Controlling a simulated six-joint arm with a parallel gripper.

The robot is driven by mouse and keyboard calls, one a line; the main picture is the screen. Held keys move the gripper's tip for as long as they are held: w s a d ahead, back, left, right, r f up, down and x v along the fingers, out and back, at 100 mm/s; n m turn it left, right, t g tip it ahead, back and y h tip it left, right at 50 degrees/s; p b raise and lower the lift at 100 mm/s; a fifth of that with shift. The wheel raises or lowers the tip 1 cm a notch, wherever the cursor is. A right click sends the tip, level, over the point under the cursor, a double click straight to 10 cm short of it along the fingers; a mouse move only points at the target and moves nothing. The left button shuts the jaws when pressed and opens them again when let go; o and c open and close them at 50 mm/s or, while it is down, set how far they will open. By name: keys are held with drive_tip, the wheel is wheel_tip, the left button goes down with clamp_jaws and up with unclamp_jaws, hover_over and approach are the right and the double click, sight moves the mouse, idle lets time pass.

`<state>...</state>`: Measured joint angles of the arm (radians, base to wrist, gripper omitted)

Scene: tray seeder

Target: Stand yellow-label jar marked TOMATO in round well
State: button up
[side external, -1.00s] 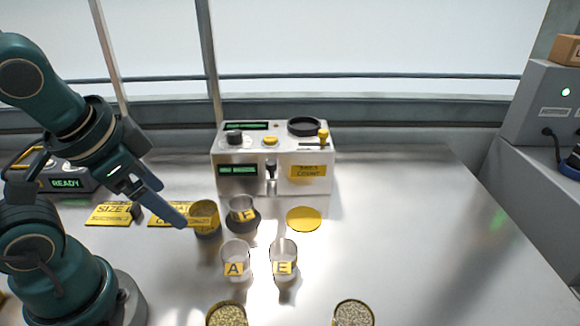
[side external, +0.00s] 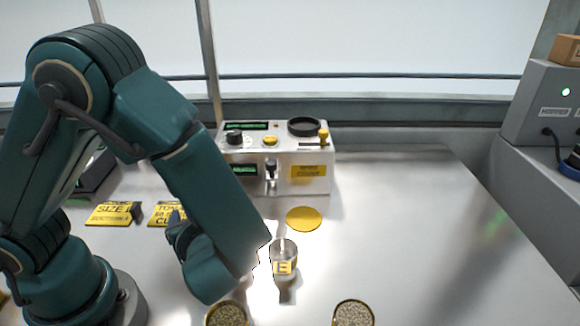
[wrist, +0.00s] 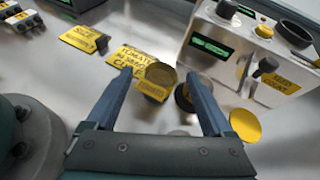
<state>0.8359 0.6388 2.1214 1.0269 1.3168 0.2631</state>
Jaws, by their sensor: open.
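In the wrist view my gripper (wrist: 158,76) is open, with one finger on each side of the picture's middle. A round jar with a dark yellowish-brown top (wrist: 161,74) and a yellow label (wrist: 152,91) shows between the fingertips, apart from the right one; whether the left one touches it I cannot tell. The label's word is too small to read surely. A dark round holder (wrist: 182,97) is just right of the jar, partly behind the right finger. A black ring (side external: 304,127) sits on top of the metal machine (side external: 318,180). In the side view my arm hides the jar and holder.
A clear cup marked E (side external: 284,258) stands right of my arm. A yellow disc (side external: 303,219) lies behind it. Two round seed dishes (side external: 227,314) (side external: 353,313) are at the front. Yellow signs (side external: 112,213) lie at left. The right side of the table is clear.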

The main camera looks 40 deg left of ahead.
drive_tip(key=shift+s+d+f+m+t, duration=0.3)
drive_tip(key=shift+d+f+m+t, duration=0.25)
drive_tip(key=shift+f+m, duration=0.3)
drive_tip(key=shift+x, duration=2.4)
drive_tip(key=shift+r, duration=0.1)
clamp_jaws()
drive_tip(key=shift+r, duration=0.1)
